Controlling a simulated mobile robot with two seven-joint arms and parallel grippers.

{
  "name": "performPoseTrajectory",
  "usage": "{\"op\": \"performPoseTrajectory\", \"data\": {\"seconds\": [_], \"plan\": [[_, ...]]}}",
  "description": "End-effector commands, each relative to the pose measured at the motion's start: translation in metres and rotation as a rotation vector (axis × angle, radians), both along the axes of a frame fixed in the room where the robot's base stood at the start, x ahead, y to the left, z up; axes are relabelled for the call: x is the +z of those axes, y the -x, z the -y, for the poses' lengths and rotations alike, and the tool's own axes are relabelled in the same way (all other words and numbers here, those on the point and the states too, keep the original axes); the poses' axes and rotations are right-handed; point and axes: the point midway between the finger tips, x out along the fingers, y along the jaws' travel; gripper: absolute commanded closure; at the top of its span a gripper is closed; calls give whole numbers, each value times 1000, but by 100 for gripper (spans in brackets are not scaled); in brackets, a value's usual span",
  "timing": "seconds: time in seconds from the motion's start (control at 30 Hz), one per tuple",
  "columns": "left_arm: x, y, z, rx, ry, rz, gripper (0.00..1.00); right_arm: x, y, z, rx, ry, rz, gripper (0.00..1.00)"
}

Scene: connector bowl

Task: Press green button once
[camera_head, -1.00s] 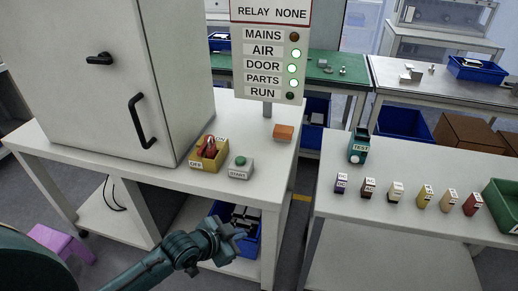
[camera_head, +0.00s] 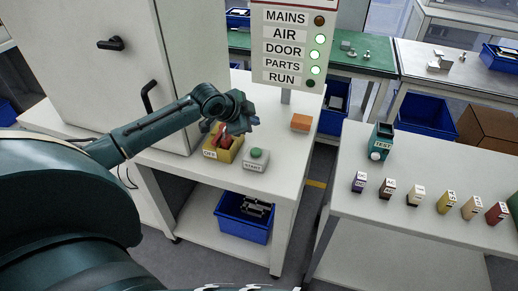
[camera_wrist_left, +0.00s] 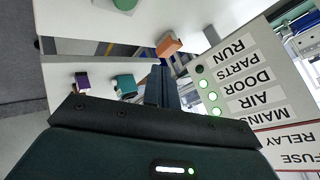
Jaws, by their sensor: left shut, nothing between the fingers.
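The green button (camera_head: 257,153) sits on a small grey box labelled START (camera_head: 255,163) on the white bench. Its green top also shows at the upper edge of the wrist view (camera_wrist_left: 124,4). My left gripper (camera_head: 252,120) is shut and empty. In the head view it appears just above the button, apart from it; its fingers also show in the wrist view (camera_wrist_left: 163,88). My right gripper is not in view.
A yellow switch box (camera_head: 222,148) with a red handle, labelled OFF, stands left of the button box. An orange block (camera_head: 301,122) lies to the right. The status panel (camera_head: 287,50) stands behind, with AIR, DOOR and PARTS lit green and RUN dark.

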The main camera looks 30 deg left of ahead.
Motion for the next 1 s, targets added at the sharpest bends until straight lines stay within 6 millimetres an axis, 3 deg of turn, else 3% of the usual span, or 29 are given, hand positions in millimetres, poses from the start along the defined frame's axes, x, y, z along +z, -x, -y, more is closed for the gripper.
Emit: {"op": "performPoseTrajectory", "data": {"seconds": [0.27,0.47,0.73,1.0], "plan": [[-2,0,0,1,1,0,100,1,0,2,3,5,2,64],[-15,1,1,1,1,-2,100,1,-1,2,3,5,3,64],[-57,1,1,-1,1,0,100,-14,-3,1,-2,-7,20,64],[-85,0,0,1,2,-1,100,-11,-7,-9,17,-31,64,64]]}}
